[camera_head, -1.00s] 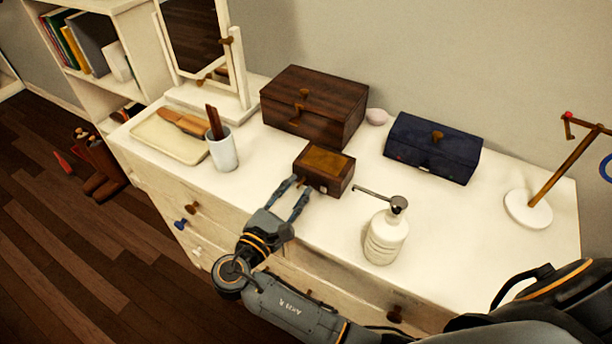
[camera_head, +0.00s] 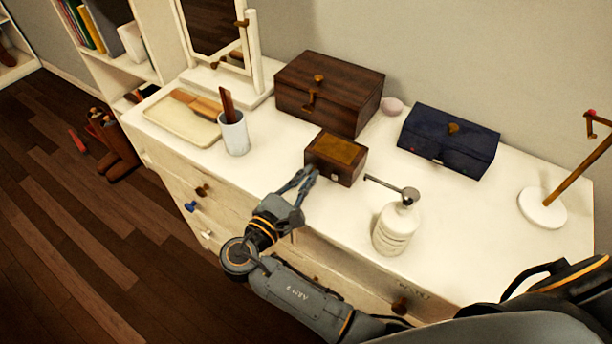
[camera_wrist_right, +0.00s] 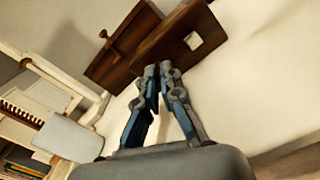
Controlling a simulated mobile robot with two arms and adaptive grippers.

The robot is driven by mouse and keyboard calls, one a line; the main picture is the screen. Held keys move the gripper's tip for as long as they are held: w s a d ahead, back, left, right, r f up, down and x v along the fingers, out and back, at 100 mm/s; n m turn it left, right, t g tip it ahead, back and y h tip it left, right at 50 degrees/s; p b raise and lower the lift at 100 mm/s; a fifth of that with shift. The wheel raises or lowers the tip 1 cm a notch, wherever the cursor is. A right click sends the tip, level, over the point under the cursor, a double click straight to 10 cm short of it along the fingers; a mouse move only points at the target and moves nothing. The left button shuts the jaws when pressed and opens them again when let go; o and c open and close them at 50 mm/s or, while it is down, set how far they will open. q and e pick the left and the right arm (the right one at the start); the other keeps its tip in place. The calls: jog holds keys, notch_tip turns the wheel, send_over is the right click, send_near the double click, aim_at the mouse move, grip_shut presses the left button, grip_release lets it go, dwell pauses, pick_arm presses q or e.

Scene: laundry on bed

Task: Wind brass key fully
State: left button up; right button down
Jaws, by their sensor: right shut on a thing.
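A small dark wooden box (camera_head: 337,150) with a brass-coloured lid panel sits near the front of the white dresser top, with a pale square on its front face. My right gripper (camera_head: 309,173) is at the box's near left side, with its fingers close together. In the right wrist view the fingertips (camera_wrist_right: 159,70) meet at the lower edge of the box (camera_wrist_right: 165,45), beside the pale square. The brass key itself is hidden between the fingertips, which are shut on it. My left gripper is out of view.
A white pump bottle (camera_head: 397,225) stands close to the right of the small box. Behind are a larger wooden box (camera_head: 330,92) and a navy box (camera_head: 448,140). A cup (camera_head: 234,135) and tray (camera_head: 165,122) lie left.

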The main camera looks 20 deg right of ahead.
jog(key=m, duration=0.3)
jog(key=shift+f+b, duration=0.1)
jog(key=shift+b, duration=0.25)
jog(key=shift+m+b, duration=0.7)
jog(key=shift+m, duration=1)
jog(key=c, duration=1.5)
grip_release()
